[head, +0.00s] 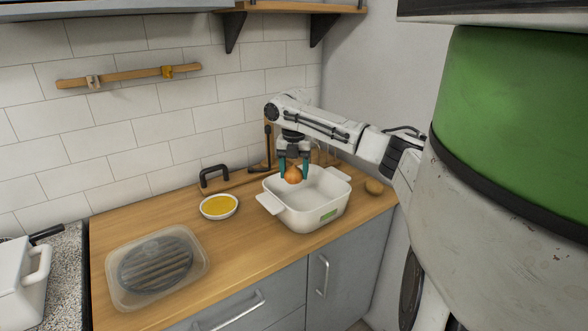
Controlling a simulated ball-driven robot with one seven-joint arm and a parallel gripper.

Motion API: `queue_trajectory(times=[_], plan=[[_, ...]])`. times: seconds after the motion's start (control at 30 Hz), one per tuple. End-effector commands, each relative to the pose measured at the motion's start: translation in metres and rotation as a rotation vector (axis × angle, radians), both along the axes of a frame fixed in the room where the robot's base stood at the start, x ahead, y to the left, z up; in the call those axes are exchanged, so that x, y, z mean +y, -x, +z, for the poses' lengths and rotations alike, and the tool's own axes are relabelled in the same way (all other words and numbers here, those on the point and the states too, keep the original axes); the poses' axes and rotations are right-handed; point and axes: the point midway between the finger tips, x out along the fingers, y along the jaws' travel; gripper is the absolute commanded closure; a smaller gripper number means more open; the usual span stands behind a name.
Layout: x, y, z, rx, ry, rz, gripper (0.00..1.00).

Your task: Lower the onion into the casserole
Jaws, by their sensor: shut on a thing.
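The onion (292,176) is brown-orange and round. My gripper (293,170) points down and is shut on the onion. The casserole (306,217) is a white, open, rectangular dish with a handle at each end and a green label on its front. It stands on the wooden counter. The onion shows in front of the casserole's far inner wall, near its left back part, at about rim level. I cannot tell its exact height above the casserole's floor, which is hidden by the front wall.
A bowl of yellow contents (219,207) stands left of the casserole. A brown round item (374,187) lies to the right. A white pot (22,285) stands far left. The counter (130,226) has bare room between.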

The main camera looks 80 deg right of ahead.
Motion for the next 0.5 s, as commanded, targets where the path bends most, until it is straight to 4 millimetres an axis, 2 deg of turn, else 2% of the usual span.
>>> queue_trajectory(times=[0.5], plan=[[0.0, 0.0, -0.025, -0.001, -0.001, 0.001, 0.74]])
